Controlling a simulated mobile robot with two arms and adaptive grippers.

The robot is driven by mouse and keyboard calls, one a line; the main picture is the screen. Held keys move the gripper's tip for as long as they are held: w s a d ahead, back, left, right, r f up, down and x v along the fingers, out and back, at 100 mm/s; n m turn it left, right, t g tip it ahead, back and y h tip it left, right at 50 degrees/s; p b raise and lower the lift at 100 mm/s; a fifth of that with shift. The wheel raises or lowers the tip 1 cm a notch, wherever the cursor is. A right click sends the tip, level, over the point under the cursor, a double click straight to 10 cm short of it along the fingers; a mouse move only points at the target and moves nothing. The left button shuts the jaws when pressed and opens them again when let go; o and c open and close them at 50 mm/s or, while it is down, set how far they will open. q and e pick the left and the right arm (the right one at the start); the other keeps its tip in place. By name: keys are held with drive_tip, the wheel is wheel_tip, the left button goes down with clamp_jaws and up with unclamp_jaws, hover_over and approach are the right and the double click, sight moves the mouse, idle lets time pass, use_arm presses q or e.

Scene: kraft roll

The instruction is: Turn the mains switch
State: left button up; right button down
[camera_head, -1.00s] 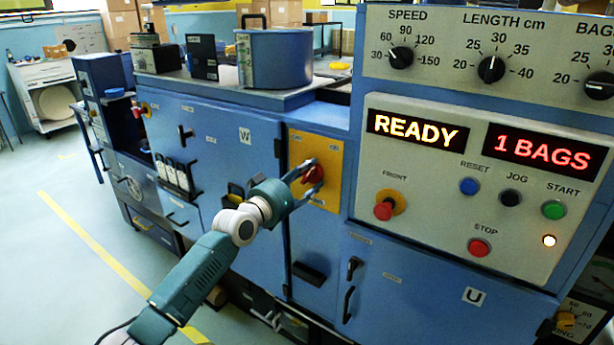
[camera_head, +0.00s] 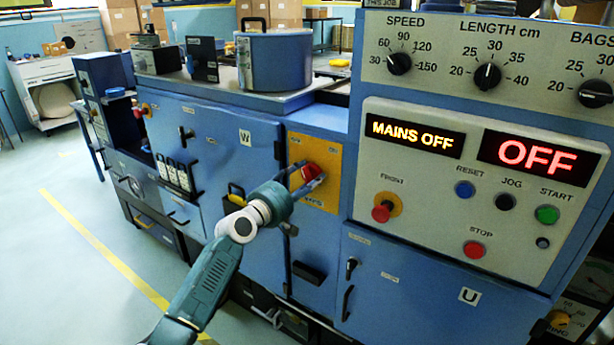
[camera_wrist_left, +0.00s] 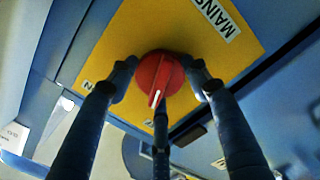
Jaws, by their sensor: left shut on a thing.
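The mains switch (camera_head: 309,172) is a red rotary knob on a yellow plate (camera_head: 329,193) on the blue machine front. In the left wrist view the red knob (camera_wrist_left: 159,76) sits between my fingers, with part of the "MAINS" label (camera_wrist_left: 216,18) above it. My left gripper (camera_head: 304,183) is at the plate, shut on the knob; it also shows in the left wrist view (camera_wrist_left: 162,82). The left display (camera_head: 415,134) reads "MAINS OFF" and the right display (camera_head: 527,153) reads "OFF". My right gripper is not in view.
A control panel (camera_head: 400,236) with dials and coloured buttons stands to the right of the switch. A black door handle (camera_head: 348,302) and a dark pull (camera_head: 308,273) stick out below. Open floor (camera_head: 60,270) lies to the left.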

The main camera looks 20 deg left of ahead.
use_arm(q)
drive_tip(key=shift+w+a+r+n+p, duration=0.1)
drive_tip(key=shift+a+r+n+p, duration=0.15)
drive_tip(key=shift+n, duration=0.6)
drive_tip(key=shift+a+r+n+p, duration=0.2)
drive_tip(key=shift+r+n, duration=0.05)
drive_tip(key=shift+n, duration=0.6)
drive_tip(key=shift+f, duration=0.1)
drive_tip(key=o, duration=0.9)
drive_tip(key=shift+o, duration=1.3)
drive_tip(key=shift+a+f, duration=0.1)
drive_tip(key=shift+f, duration=0.05)
drive_tip(key=shift+s+f, duration=0.2)
drive_tip(key=shift+s, duration=0.05)
drive_tip(key=v, duration=1.1)
drive_tip(key=shift+s+a, duration=0.2)
drive_tip(key=shift+s, duration=0.05)
